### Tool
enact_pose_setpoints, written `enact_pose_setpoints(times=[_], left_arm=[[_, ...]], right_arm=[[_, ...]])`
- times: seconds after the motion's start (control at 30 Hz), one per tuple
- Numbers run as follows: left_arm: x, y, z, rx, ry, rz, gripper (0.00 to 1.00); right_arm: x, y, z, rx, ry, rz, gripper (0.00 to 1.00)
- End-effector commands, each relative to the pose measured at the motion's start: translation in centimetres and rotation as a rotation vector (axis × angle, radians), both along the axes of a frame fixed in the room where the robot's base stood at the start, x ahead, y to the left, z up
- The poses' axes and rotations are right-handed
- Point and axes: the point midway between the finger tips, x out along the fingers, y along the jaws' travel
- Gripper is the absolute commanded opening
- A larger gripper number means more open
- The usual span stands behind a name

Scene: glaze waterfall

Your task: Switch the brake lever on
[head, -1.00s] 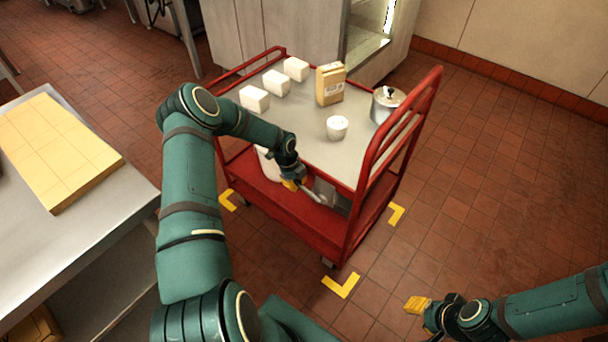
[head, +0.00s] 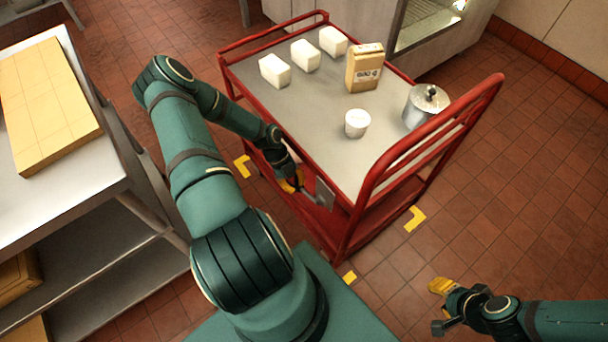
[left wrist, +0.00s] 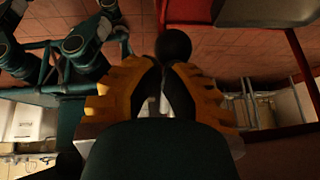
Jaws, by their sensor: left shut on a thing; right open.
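The red cart (head: 372,190) stands on the tiled floor. On its near side is a grey plate (head: 325,194), with a thin metal lever beside it running toward my left gripper (head: 293,184). In the left wrist view, a round black knob (left wrist: 173,46) sits at the tips of the yellow fingers of my left gripper (left wrist: 160,75), which is shut on the lever. The lever's angle is hard to tell, being small and partly hidden by the gripper. My right gripper (head: 440,286) is open and empty, low over the floor, right of the cart.
On the cart top are white blocks (head: 305,55), a carton (head: 364,68), a white cup (head: 357,123) and a lidded metal pot (head: 424,105). A steel table (head: 105,165) stands at left. Yellow floor marks (head: 415,218) surround the cart. The floor at right is clear.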

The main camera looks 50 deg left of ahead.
Motion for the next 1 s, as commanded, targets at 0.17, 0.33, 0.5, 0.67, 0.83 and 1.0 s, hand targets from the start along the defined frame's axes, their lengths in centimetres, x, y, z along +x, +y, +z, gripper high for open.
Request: enact_pose_setpoints(times=[0.17,0.33,0.5,0.67,0.83,1.0], left_arm=[[-0.8,-0.1,-0.6,0.000,0.001,0.001,0.00],[-1.0,-0.1,-0.7,0.001,0.000,0.001,0.00],[-1.0,-0.1,-0.7,0.001,0.001,0.001,0.00],[-1.0,-0.1,-0.7,0.000,0.001,0.000,0.00],[-0.9,-0.2,-0.5,0.000,0.001,0.000,0.00],[0.0,-0.6,0.4,0.002,0.000,-0.003,0.00]], right_arm=[[0.1,0.0,-0.3,0.000,-0.002,-0.001,0.39],[0.1,0.0,-0.4,0.000,-0.002,-0.001,0.39],[0.1,0.0,-0.3,0.000,-0.003,-0.001,0.39],[0.1,0.0,-0.3,0.000,-0.003,-0.001,0.39],[0.1,0.0,-0.3,0.000,-0.002,-0.001,0.39],[0.0,0.0,0.2,0.000,0.000,0.000,0.39]])
